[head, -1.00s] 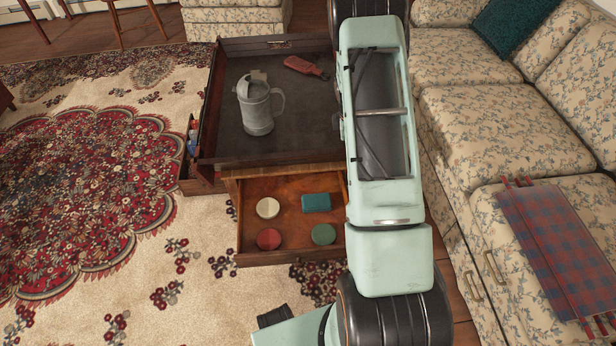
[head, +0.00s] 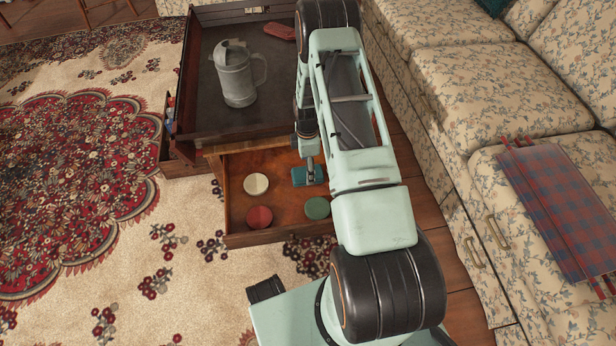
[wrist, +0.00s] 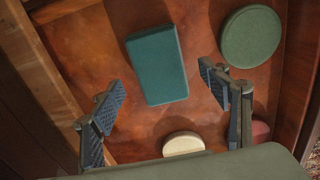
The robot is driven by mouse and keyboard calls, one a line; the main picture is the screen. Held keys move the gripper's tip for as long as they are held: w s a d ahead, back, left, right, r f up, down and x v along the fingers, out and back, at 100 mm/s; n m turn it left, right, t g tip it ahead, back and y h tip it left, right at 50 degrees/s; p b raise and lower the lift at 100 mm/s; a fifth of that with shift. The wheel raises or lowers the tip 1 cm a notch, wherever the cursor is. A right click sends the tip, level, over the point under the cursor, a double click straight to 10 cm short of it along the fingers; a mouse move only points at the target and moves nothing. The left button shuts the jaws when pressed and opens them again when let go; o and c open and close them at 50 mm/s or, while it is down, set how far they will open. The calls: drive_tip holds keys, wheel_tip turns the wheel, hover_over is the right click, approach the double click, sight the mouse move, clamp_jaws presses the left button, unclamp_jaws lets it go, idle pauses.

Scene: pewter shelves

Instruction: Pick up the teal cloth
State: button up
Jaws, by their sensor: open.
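The teal cloth (wrist: 157,65) is a flat, folded rectangle lying on the floor of the open wooden drawer. In the head view the cloth (head: 300,177) is partly covered by my gripper. My gripper (wrist: 165,108) is open and empty, its two fingers spread wide in the wrist view. The cloth lies beyond and between the fingers' lines, and neither finger appears to touch it. The exact height of the gripper above the cloth is hard to tell.
The drawer (head: 280,238) also holds a green disc (wrist: 251,37), a cream disc (wrist: 183,144) and a red disc (head: 259,218). Drawer walls stand close around. Above, a tray-topped table carries a grey tankard (head: 237,78) and a red item (head: 281,31). A sofa (head: 480,90) stands right.

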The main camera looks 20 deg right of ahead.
wheel_tip(320, 180, down, 3)
drive_tip(key=shift+r+b, duration=0.1)
drive_tip(key=shift+b, duration=0.2)
drive_tip(key=shift+c, duration=0.3)
drive_tip(key=c, duration=1.2)
drive_tip(key=shift+o, duration=0.2)
drive_tip(key=shift+r, duration=0.1)
drive_tip(key=shift+r, duration=0.25)
drive_tip(key=r, duration=0.1)
drive_tip(key=r+p, duration=0.2)
drive_tip(key=shift+s+r, duration=0.2)
drive_tip(key=shift+s, duration=0.05)
drive_tip(key=s+a+r+p, duration=0.4)
drive_tip(key=s+r, duration=0.5)
drive_tip(key=s, duration=0.3)
drive_tip(key=shift+s+a, duration=0.35)
drive_tip(key=shift+s, duration=0.05)
